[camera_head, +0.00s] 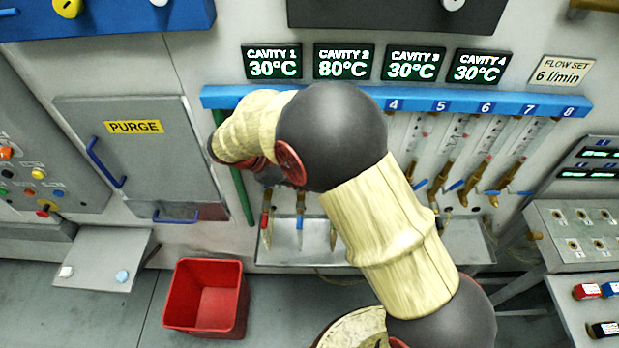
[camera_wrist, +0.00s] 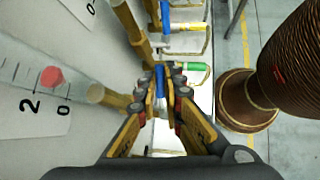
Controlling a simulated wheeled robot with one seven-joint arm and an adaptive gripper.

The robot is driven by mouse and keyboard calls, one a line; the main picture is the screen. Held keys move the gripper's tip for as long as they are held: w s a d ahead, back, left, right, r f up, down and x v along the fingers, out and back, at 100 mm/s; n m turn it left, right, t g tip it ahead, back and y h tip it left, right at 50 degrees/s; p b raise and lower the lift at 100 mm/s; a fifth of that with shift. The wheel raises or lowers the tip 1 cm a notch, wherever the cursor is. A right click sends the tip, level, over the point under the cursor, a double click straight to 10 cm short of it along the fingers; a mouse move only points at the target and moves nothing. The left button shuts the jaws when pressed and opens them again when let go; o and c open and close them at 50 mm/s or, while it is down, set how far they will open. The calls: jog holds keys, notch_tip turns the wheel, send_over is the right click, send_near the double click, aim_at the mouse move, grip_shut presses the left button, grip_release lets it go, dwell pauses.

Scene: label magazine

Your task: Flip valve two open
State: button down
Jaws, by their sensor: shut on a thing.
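My gripper (camera_wrist: 166,90) is shut on a blue valve handle (camera_wrist: 159,76) in the wrist view, one finger on each side of it. A brass valve body (camera_wrist: 112,98) lies just left of the fingers, at the end of a clear flow tube (camera_wrist: 20,75) with a red float (camera_wrist: 51,77). In the head view my arm hides the lower-numbered valves and most of my gripper, so the held valve's number cannot be read. The cavity 2 display (camera_head: 344,62) reads 80°C; the other three read 30°C.
Valves with blue handles (camera_head: 455,185) hang under the blue rail (camera_head: 548,103), right of my arm. More brass pipes and a blue handle (camera_wrist: 165,17) are close beyond my gripper. A metal trough (camera_head: 285,256) is below. A red bin (camera_head: 206,297) stands on the floor.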

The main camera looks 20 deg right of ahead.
jog(key=shift+w+a+r+h, duration=0.1)
jog(key=shift+a+h, duration=0.1)
jog(key=shift+h, duration=0.2)
jog(key=c, duration=2)
grip_release()
jog(key=shift+c, duration=0.2)
jog(key=shift+o, duration=0.7)
jog(key=v, duration=0.7)
jog(key=shift+a+r, duration=0.15)
jog(key=shift+a, duration=0.05)
jog(key=shift+c, duration=0.5)
